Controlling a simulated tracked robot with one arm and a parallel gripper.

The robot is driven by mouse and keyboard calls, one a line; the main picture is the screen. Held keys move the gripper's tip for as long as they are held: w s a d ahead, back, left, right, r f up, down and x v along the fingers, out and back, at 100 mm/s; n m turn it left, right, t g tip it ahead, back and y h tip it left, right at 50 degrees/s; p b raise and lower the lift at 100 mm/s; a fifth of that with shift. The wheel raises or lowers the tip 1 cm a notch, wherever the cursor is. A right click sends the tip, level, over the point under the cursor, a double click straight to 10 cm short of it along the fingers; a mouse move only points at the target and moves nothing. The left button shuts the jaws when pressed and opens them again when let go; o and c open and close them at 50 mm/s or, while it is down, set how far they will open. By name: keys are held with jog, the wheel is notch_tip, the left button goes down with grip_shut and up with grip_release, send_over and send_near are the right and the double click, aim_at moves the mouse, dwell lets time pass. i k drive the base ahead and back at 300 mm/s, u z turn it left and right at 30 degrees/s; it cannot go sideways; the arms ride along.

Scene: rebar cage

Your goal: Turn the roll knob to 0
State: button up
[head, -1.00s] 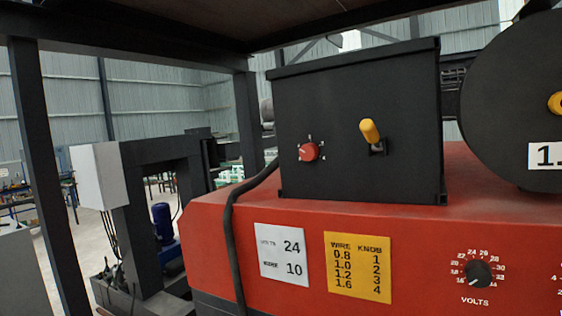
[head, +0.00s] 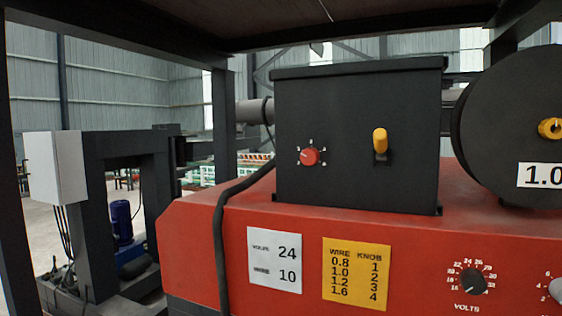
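A small red knob (head: 309,156) sits on the front of the black box (head: 340,185), left of centre, with small pale marks around it that are too small to read. I take it as the roll knob. A yellow lever (head: 380,141) stands up from a slot to its right. A black knob marked VOLTS (head: 473,280) is on the red machine's front at lower right, its scale around it. My gripper does not show in this view.
The red machine (head: 200,235) carries a white card (head: 274,262) reading volts 24, wire 10, and a yellow wire/knob chart (head: 357,274). A black cable (head: 222,225) hangs at left. A large black spool (head: 510,110) labelled 1.0 stands right; a dark frame is overhead.

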aim_at(310, 156)
jog(key=u, duration=0.05)
jog(key=i, duration=1)
jog(key=z, duration=0.05)
